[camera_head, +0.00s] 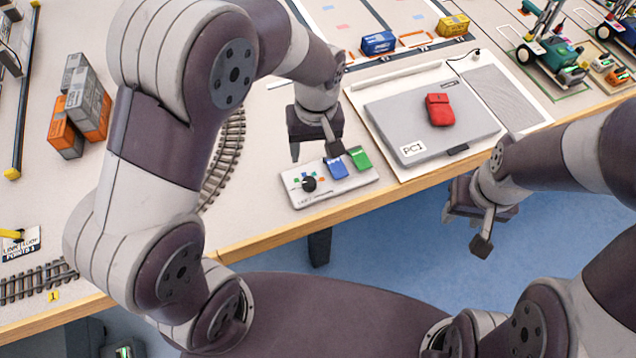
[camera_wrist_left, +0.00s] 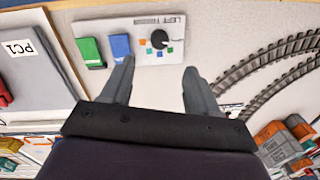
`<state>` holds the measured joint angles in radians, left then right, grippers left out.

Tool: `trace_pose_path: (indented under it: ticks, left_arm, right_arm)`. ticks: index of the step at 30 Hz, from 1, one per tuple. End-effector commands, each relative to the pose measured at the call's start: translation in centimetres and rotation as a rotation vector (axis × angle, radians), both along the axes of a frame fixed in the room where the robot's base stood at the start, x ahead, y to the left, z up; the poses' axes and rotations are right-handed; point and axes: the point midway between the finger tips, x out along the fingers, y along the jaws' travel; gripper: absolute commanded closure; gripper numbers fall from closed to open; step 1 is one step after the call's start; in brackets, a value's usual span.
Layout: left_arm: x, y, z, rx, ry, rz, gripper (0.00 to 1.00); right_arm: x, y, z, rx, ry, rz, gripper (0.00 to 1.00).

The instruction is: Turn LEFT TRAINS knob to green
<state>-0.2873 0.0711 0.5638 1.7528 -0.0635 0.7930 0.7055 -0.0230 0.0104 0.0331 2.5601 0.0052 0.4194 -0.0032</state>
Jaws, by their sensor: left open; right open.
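The black round knob (camera_head: 309,184) sits on the white control panel (camera_head: 340,193) near the table's front edge, with small coloured marks around it. The knob also shows in the left wrist view (camera_wrist_left: 158,39), beside the upside-down lettering "LEFT". Which mark it points to is too small to tell. My left gripper (camera_head: 316,150) is open and empty, just behind and above the panel. In the left wrist view its fingers (camera_wrist_left: 157,70) are apart, with the knob beyond the gap between them. My right gripper (camera_head: 465,230) is open and empty, off the table's front edge.
A blue block (camera_head: 336,168) and a green block (camera_head: 360,158) stand on the panel's right part, close to my left fingers. A grey laptop (camera_head: 400,115) with a red pouch (camera_head: 438,110) lies to the right. Curved track (camera_head: 225,150) runs to the left.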

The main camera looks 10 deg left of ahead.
Motion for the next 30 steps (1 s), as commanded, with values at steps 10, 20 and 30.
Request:
trace_pose_path:
  ticks: [10, 20, 30]
  left_arm:
    - [-0.2, 0.5, -8.6, -0.001, 0.002, -0.003, 0.40]
    - [-0.2, 0.6, -11.4, -0.002, -0.004, -0.003, 0.40]
    - [-0.2, 0.6, -11.4, -0.002, -0.004, -0.004, 0.95]
  right_arm:
    - [0.0, 0.0, -0.7, 0.000, 0.000, 0.000, 0.57]
    - [0.0, 0.0, -0.9, 0.000, 0.000, 0.000, 0.57]
    - [0.0, 0.0, -0.9, 0.000, 0.000, 0.000, 0.57]
